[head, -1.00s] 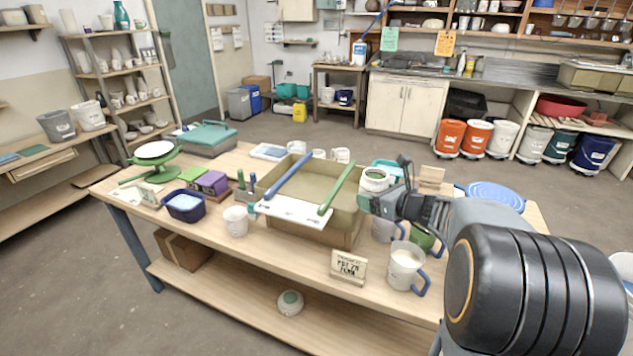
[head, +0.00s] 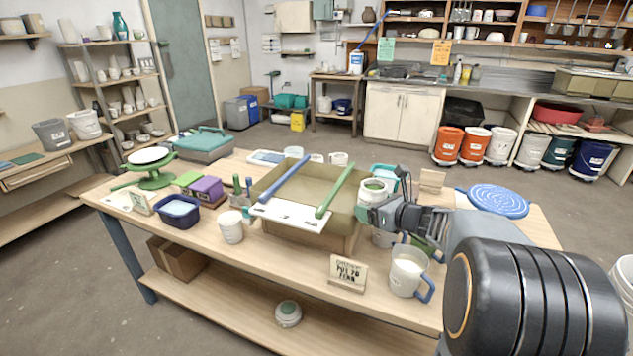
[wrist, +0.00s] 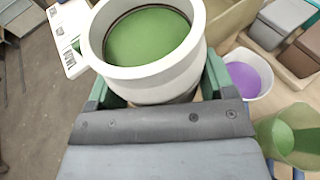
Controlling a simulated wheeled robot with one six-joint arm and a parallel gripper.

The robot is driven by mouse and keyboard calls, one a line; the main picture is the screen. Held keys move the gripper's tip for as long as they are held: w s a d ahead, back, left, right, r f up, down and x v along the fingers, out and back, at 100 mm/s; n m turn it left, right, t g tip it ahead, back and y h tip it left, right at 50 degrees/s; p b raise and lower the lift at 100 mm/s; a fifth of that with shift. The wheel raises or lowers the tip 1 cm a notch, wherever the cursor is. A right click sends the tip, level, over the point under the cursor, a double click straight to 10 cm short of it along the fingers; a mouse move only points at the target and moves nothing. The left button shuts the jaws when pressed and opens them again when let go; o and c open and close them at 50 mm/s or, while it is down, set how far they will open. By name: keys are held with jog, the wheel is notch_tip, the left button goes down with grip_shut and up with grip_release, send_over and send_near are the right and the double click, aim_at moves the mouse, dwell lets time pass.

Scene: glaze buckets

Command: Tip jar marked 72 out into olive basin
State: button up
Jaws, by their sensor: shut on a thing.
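My gripper (head: 366,213) is shut on a white jar (head: 374,191) at the right edge of the olive basin. In the wrist view the jar (wrist: 103,32) is upright and open, with green glaze (wrist: 148,36) inside; the green fingers hold it from both sides. No number on the jar is readable. The olive basin (head: 335,236) stands on the table, with a blue bar and a green bar and a white card across its top. Whether the jar is over the basin's rim or beside it, I cannot tell.
A white mug with a blue handle (head: 406,275) and a small sign (head: 347,272) stand at the table's front right. A white cup (head: 231,228) and a navy tub (head: 177,213) stand left of the basin. A blue patterned disc (head: 498,200) lies at the right.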

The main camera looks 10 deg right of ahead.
jog(key=shift+a+f, duration=0.25)
jog(key=shift+f, duration=0.05)
